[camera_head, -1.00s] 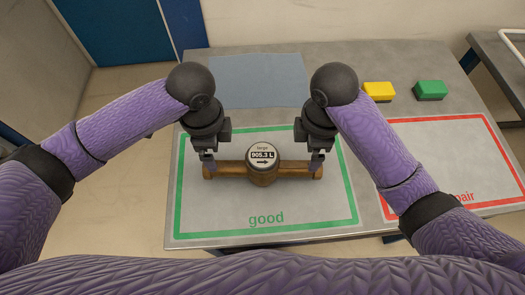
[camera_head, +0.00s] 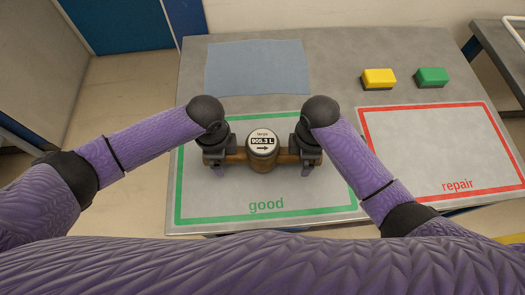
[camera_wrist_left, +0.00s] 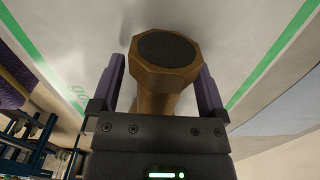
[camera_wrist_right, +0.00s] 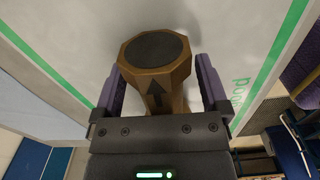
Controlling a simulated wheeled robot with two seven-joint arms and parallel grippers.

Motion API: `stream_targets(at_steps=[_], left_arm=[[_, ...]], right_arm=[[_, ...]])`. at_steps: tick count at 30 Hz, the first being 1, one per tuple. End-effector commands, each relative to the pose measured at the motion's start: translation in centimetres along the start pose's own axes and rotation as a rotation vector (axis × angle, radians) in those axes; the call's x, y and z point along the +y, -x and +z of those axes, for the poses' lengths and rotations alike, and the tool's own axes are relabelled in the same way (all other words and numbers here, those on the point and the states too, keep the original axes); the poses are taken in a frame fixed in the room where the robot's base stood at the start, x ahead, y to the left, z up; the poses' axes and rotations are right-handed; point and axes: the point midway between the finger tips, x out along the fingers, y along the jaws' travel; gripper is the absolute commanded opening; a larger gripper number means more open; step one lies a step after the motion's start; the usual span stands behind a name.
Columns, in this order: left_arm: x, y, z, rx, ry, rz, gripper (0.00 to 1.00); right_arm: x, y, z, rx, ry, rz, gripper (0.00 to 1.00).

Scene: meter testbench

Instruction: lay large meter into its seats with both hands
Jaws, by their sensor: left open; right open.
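The large meter (camera_head: 262,144) is a brass pipe body with a round white display reading 905.3 L and an arrow. It lies level inside the green "good" frame (camera_head: 266,205). My left gripper (camera_head: 214,168) is open around its left end, with one finger on each side. My right gripper (camera_head: 309,164) is open around its right end in the same way. The wrist views show a brass end with a dark cap between spread fingers, in the left (camera_wrist_left: 166,62) and in the right (camera_wrist_right: 156,58). No seats are visible.
The red "repair" frame (camera_head: 440,198) on the right is empty. A yellow block (camera_head: 379,78) and a green block (camera_head: 431,77) stand behind it. A blue mat (camera_head: 258,68) lies empty at the back of the grey table (camera_head: 335,60).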

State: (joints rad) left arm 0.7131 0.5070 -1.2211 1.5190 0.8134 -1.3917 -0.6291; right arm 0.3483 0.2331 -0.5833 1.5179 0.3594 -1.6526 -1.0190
Motion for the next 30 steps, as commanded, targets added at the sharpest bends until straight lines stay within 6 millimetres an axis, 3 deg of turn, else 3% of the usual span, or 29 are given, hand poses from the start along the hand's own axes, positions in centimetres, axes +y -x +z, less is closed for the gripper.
stream_targets(at_steps=[6,7,20,30], left_arm=[[0.0,-0.01,-0.01,0.0,0.0,0.0,0.94],[0.0,0.0,-0.02,0.0,0.0,0.0,0.9],[-0.01,0.03,-0.02,0.0,0.0,0.0,0.0],[-0.02,0.04,-0.02,0.001,0.0,-0.001,0.0]], right_arm=[[-0.01,-0.01,0.0,0.0,0.0,0.0,0.94],[-0.01,-0.01,0.0,0.0,0.0,0.0,0.9],[0.01,0.02,0.01,0.0,-0.001,0.0,0.0],[0.02,0.03,0.02,0.0,-0.001,0.0,0.0]])
